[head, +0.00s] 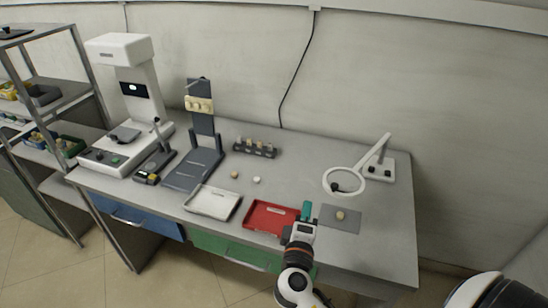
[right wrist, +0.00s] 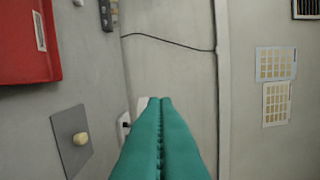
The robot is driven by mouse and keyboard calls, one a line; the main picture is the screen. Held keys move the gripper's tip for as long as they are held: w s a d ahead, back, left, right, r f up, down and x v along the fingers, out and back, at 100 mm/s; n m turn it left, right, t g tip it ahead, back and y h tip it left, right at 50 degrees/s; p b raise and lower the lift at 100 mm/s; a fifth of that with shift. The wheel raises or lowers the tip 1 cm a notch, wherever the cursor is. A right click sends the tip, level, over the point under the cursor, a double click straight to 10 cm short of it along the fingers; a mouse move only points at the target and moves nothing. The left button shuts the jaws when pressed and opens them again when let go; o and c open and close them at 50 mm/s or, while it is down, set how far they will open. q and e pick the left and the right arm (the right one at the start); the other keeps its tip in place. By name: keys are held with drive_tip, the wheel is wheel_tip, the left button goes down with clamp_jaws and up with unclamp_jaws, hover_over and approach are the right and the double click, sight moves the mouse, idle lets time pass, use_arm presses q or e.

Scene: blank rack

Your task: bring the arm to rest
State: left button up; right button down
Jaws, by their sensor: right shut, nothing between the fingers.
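My right gripper (head: 306,209) has teal fingers and is over the front part of the workbench, at the right end of the red tray (head: 272,218). In the right wrist view its fingers (right wrist: 158,103) are pressed together with nothing between them. The grey mat (head: 345,225) lies just right of the gripper, with a small beige blank (head: 340,214) on it. The mat (right wrist: 66,125) and the blank (right wrist: 80,139) also show left of the fingers in the right wrist view. My left gripper is in neither view.
A white tray (head: 212,202) lies left of the red one. Behind are a dark rack (head: 254,150) with several blanks, two loose pieces, a dark stand (head: 205,130) and a white instrument (head: 133,80). A ring magnifier lamp (head: 345,181) stands at right. The bench's right front is clear.

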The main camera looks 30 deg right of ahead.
drive_tip(key=s+a+f+m+g+y, duration=0.2)
drive_tip(key=s+f+m+g+y, duration=0.4)
drive_tip(key=s+f, duration=0.25)
drive_tip(key=s+a+f+g+y, duration=0.2)
drive_tip(key=s+a+g+y, duration=0.2)
drive_tip(key=s+a+y, duration=0.45)
wheel_tip(320, 180, down, 26)
drive_tip(key=s+a+g+h, duration=0.1)
drive_tip(key=s+h, duration=0.1)
drive_tip(key=s, duration=0.1)
drive_tip(key=s+d+f+g, duration=0.1)
drive_tip(key=s+d+f, duration=0.2)
drive_tip(key=s+f, duration=1.3)
drive_tip(key=shift+f, duration=0.2)
